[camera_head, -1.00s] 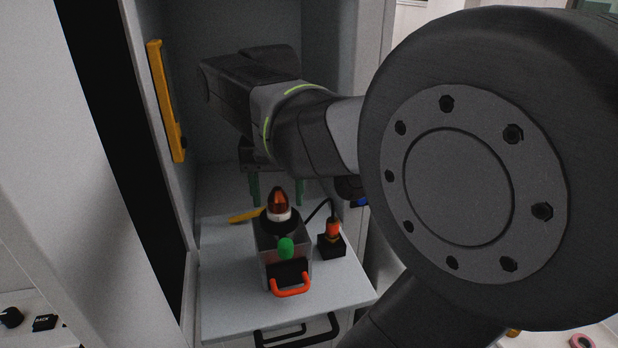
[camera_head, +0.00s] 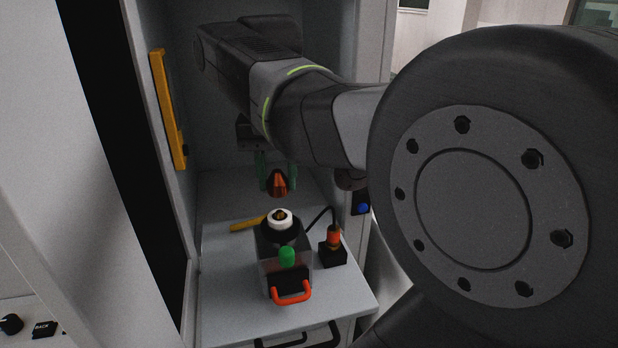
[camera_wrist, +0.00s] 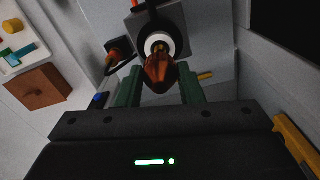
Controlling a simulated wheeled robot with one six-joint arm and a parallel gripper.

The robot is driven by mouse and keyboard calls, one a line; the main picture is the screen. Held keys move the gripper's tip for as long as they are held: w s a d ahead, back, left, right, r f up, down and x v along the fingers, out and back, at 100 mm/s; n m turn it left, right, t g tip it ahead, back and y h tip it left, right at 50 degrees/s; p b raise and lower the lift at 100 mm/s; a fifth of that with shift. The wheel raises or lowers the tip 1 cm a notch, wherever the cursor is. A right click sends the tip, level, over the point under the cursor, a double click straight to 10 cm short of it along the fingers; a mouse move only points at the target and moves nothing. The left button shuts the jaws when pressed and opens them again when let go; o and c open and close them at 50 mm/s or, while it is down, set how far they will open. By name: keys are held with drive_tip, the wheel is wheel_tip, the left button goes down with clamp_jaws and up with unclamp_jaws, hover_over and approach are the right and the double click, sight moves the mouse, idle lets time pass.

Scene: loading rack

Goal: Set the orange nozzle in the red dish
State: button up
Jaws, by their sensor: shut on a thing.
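The orange nozzle (camera_head: 277,184) is a dark orange, glossy cone. It hangs between the green fingers of my gripper (camera_head: 276,178), just above the white ring (camera_head: 281,220) on top of the grey box. In the wrist view the nozzle (camera_wrist: 159,69) sits between the fingertips (camera_wrist: 160,82), with the white ring behind it. My gripper is shut on the nozzle. I cannot make out a red dish for certain in either view.
The grey box has a green knob (camera_head: 287,257) and a red handle (camera_head: 291,292). A black block with an orange-topped plug (camera_head: 333,248) and cable stands right of it. A yellow bar (camera_head: 247,223) lies behind. Cabinet walls enclose the shelf (camera_head: 225,300).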

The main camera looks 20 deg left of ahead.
sight(276, 170)
wheel_tip(276, 170, up, 5)
drive_tip(key=shift+p, duration=0.3)
drive_tip(key=shift+r+p, duration=1.95)
drive_tip(key=shift+p, duration=0.15)
